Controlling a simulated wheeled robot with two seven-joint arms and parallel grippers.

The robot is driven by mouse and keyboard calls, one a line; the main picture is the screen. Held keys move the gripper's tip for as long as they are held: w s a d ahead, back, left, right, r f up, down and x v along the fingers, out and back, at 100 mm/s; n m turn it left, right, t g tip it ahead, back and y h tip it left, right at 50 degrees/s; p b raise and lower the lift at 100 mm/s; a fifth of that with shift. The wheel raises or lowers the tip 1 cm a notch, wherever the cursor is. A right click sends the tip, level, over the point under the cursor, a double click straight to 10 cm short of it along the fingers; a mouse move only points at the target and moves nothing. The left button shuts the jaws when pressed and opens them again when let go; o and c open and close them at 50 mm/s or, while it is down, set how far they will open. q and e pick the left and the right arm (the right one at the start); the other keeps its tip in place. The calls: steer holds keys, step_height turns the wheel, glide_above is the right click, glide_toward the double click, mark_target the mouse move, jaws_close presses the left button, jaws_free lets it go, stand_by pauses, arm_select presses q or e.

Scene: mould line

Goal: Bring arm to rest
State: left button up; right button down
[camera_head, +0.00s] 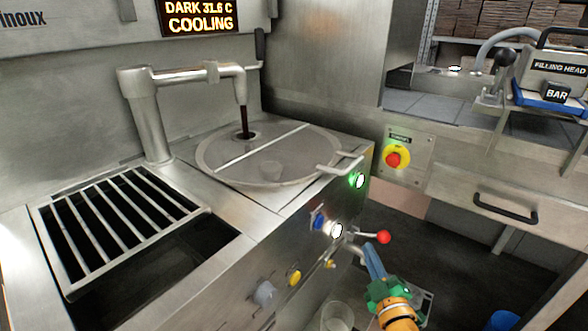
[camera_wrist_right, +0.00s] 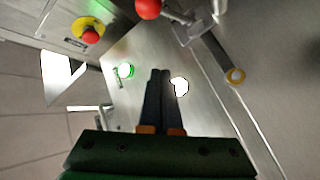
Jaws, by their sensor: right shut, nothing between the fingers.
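My right gripper (camera_head: 368,252) shows at the lower right of the head view, with blue fingers, a green palm and an orange wrist below. It is in front of the machine's control panel, near the lever with the red ball (camera_head: 383,237). In the right wrist view the gripper (camera_wrist_right: 160,76) has its two dark fingers together with nothing between them. The fingertips appear between a green-lit button (camera_wrist_right: 125,71) and a white-lit button (camera_wrist_right: 180,86). I cannot tell whether they touch the panel. My left gripper is not in view.
A tempering machine with a round lidded bowl (camera_head: 285,150) and a slatted grate (camera_head: 110,220) fills the left. A red stop button (camera_head: 393,159) is on the panel at right. A clear container (camera_head: 337,317) stands below my right gripper. A drawer handle (camera_head: 505,208) juts out at right.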

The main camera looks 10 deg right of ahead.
steer(key=s+a+f+m+g+p, duration=0.2)
steer(key=s+f+g+p, duration=0.25)
steer(key=s+f, duration=0.4)
steer(key=s+a+f+m+g+p, duration=0.25)
steer(key=s+f+g, duration=0.3)
steer(key=f, duration=0.65)
steer(key=s+a+f+m+g+p, duration=0.1)
steer(key=s+f+g+p, duration=0.1)
steer(key=s, duration=1.1)
steer(key=s+a+f+m+g+y+p, duration=0.1)
steer(key=s+f+g, duration=0.4)
steer(key=s, duration=0.7)
steer(key=shift+s+a+g+p, duration=0.2)
steer(key=shift+s+g+p, duration=0.15)
steer(key=shift+p, duration=0.3)
steer(key=shift+f, duration=0.1)
